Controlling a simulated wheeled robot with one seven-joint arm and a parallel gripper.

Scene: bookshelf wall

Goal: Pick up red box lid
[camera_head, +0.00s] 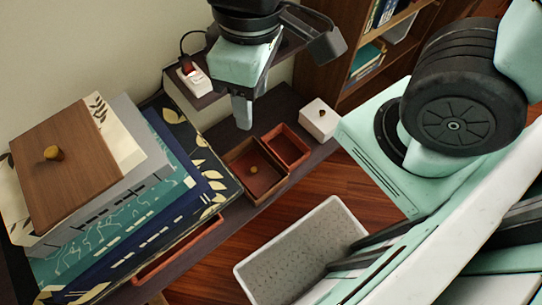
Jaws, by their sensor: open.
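A dark red lid with a small gold knob (254,170) appears to lie inside an open brown box (233,158) on the dark shelf. An open red box (290,151) stands beside the brown box, up and to its right. My gripper (243,122) points down above and a little behind these boxes in the picture, apart from the knob. It is open with nothing seen in it; only one finger shows clearly.
A stack of large books (150,215) with a wooden knobbed lid (75,160) on top fills the left. A small white knobbed box (319,122) stands right of the red box. A grey bin (262,268) is on the floor. A bookcase (325,45) stands behind.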

